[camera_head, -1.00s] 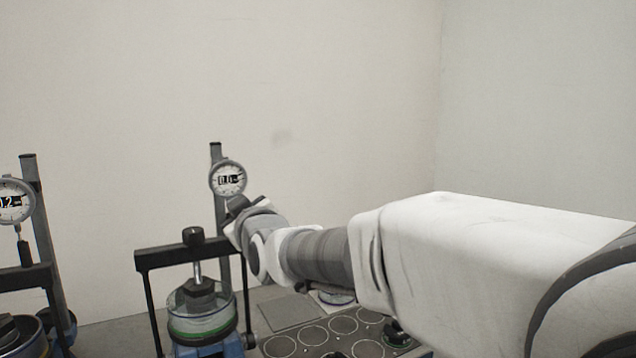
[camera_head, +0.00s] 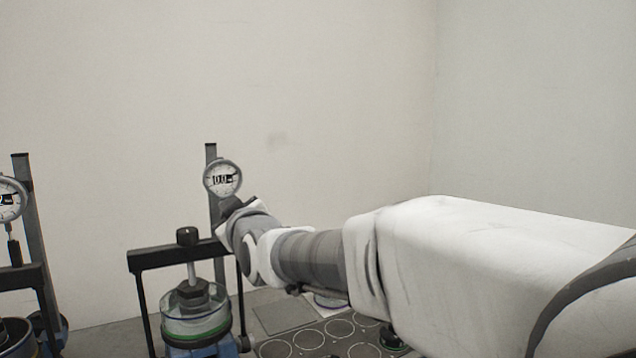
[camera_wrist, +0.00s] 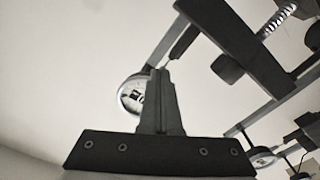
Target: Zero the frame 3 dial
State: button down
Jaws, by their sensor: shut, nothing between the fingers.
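A round dial gauge (camera_head: 222,180) with a pale face and a dark readout sits on the post of the right-hand lever frame (camera_head: 142,285). Its readout looks like 00, with small marks after it too fine to read. No frame number is legible. My gripper (camera_head: 230,204) is just below and right of this dial, partly hidden by my wrist. In the wrist view my gripper (camera_wrist: 160,74) is shut and empty. Its fingers cover the right part of the dial (camera_wrist: 131,94). I cannot tell whether the tips touch it.
A second frame with its own dial (camera_head: 8,199) stands at the left edge, partly cut off. A clear cell with a green ring (camera_head: 196,318) sits under the right-hand frame's crossbar. A tray with round recesses (camera_head: 275,348) lies right of it, below my arm.

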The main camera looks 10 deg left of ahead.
jog(key=b+v, duration=0.3)
jog(key=v, duration=0.3)
jog(key=shift+f+b, duration=0.2)
jog(key=shift+b, duration=0.1)
jog(key=shift+d, duration=0.1)
